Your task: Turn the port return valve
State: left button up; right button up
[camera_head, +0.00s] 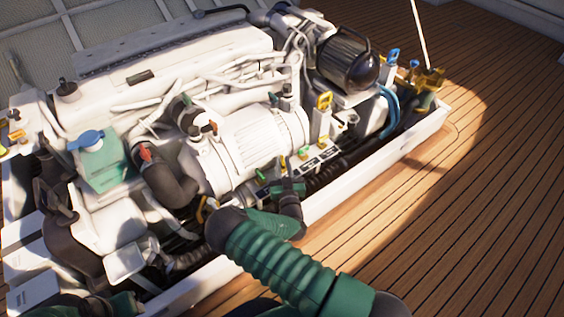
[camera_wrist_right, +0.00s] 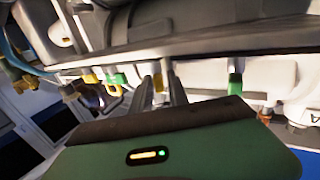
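Several small valve handles, green and yellow, stand along a manifold (camera_head: 316,160) on the near side of the engine. No label that I can read shows which is the port return valve. My right gripper (camera_head: 290,187) is at the manifold, beside a green handle (camera_head: 261,174). Part of my left gripper (camera_head: 124,303) shows at the bottom left.
The white engine (camera_head: 250,143) fills the hatch, with hoses and pipes close around the right gripper. A black cylinder (camera_head: 345,62) and a yellow ring handle (camera_head: 324,101) stand farther back. The white hatch rim (camera_head: 390,156) borders a clear wooden deck (camera_head: 470,200).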

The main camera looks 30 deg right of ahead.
grip_shut()
jog(key=y+p, duration=0.1)
jog(key=n+y+p, duration=0.1)
jog(key=n+t+y+p, duration=0.1)
jog(key=shift+s+d+r, duration=0.15)
jog(key=shift+d+r, duration=0.05)
jog(key=shift+d, duration=0.05)
jog(key=n+y+p, duration=0.2)
jog(key=y, duration=0.1)
jog(key=shift+d+f+t, duration=0.1)
jog(key=shift+d+t, duration=0.05)
jog(key=shift+t, duration=0.15)
jog(key=shift+f+n+y+p, duration=0.1)
jog(key=shift+n+y+p, duration=0.4)
jog(key=shift+n+y, duration=0.65)
jog(key=shift+y, duration=0.45)
grip_release()
jog(key=shift+f, duration=0.1)
